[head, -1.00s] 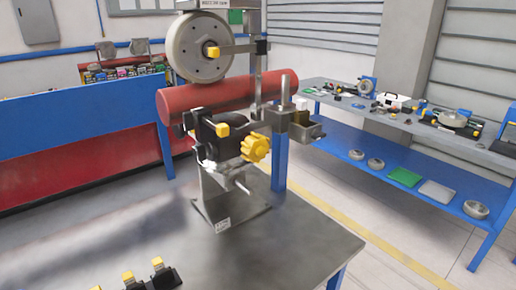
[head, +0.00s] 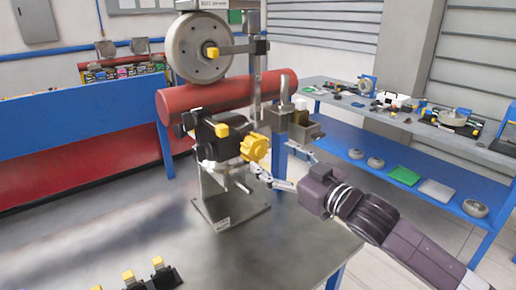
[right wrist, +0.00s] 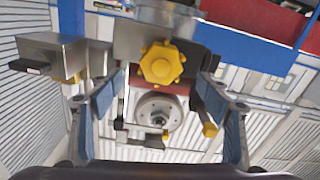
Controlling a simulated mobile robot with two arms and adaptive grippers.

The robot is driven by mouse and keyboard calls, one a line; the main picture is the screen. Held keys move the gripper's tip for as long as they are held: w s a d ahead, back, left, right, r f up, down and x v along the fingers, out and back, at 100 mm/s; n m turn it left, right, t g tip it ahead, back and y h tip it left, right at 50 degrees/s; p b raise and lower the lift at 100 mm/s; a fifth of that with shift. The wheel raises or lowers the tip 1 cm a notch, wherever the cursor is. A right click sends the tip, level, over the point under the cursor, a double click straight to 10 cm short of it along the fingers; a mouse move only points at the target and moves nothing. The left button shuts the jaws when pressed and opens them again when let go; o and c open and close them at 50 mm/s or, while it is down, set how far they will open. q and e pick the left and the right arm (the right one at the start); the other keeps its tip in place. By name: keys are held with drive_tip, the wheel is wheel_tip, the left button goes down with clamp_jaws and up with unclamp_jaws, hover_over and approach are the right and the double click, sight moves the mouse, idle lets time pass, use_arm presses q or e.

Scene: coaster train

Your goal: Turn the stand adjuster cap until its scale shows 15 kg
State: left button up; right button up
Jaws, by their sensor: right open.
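A yellow lobed knob (head: 255,147), which looks like the adjuster cap, sits on the front of the metal stand (head: 228,205) on the table. It also shows in the right wrist view (right wrist: 162,63), facing the camera between the two fingers. No scale or kg marking on it is readable. My right gripper (head: 279,160) is open and empty, to the right of the knob in the head view, its fingers pointing toward the stand. In the right wrist view my right gripper (right wrist: 160,84) has its fingers spread on either side of the knob, apparently not touching it. My left gripper is out of view.
A red roller (head: 225,95) and a grey wheel (head: 197,48) stand above and behind the knob. A small metal box (head: 303,130) is close to the right finger. Several black and yellow parts (head: 157,270) lie at the table's front edge. The table's left side is clear.

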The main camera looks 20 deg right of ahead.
sight(259, 151)
drive_tip(key=p+x, duration=0.2)
drive_tip(key=x, duration=0.3)
drive_tip(key=shift+w+a+r, duration=0.1)
drive_tip(key=shift+w+a, duration=0.05)
drive_tip(key=shift+w, duration=0.05)
drive_tip(key=shift+w+a, duration=0.25)
drive_tip(key=shift+w, duration=0.45)
drive_tip(key=shift+f, duration=0.2)
drive_tip(key=shift+c, duration=0.2)
drive_tip(key=c, duration=1.1)
drive_tip(key=shift+n+p, duration=0.35)
drive_tip(key=shift+n, duration=0.05)
drive_tip(key=n+p, duration=0.1)
drive_tip(key=n, duration=0.3)
drive_tip(key=shift+r+n, duration=0.1)
drive_tip(key=shift+n, duration=0.3)
drive_tip(key=n+p, duration=0.2)
drive_tip(key=n, duration=0.4)
